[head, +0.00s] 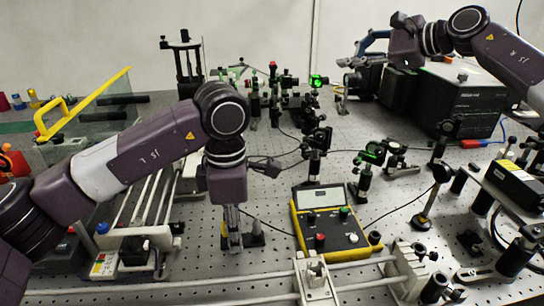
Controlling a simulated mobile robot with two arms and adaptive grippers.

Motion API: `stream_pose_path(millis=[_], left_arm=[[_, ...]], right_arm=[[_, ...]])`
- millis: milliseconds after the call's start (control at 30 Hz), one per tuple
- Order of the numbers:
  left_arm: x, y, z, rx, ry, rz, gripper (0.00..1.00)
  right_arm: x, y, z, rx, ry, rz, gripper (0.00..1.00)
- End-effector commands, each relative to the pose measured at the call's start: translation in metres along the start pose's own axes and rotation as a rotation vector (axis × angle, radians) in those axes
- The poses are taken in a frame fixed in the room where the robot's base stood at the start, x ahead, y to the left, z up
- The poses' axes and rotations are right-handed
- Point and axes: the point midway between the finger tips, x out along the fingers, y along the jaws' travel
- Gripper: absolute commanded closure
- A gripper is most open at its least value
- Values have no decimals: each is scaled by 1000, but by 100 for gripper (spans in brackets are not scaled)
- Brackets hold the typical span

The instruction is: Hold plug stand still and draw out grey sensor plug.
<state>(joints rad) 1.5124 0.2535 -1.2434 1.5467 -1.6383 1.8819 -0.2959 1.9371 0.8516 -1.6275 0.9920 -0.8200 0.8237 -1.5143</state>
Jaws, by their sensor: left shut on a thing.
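My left gripper (232,238) points straight down just left of the yellow meter, its fingers close to the bench top. It is shut on what looks like the plug stand, whose dark foot (254,239) shows beside the fingers. The fingers hide most of the stand. I cannot make out the grey sensor plug; a thin dark cable runs from near the gripper to the meter. My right gripper (352,60) is raised at the back right, far from the stand. Its fingers are too small and dark to judge.
The yellow meter (346,239) stands right of my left gripper. A rail (270,283) crosses the front. Optics mounts on posts fill the middle and right. A large black box (457,100) stands at the back right. A yellow-edged clear panel (85,103) stands at left.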

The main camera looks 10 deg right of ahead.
Motion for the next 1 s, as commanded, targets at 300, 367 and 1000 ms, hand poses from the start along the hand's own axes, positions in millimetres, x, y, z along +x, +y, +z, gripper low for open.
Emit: stream_pose_path(millis=[300, 367, 1000], left_arm=[[1, -1, 1, 1, -1, -2, 100], [1, 0, 1, 1, -1, -2, 100], [2, -1, 1, 1, -1, -2, 100]], right_arm=[[65, 167, 65, -265, -28, 651, 79], [64, 197, 76, -318, -43, 777, 79], [10, 318, 133, -569, -158, 1451, 79]])
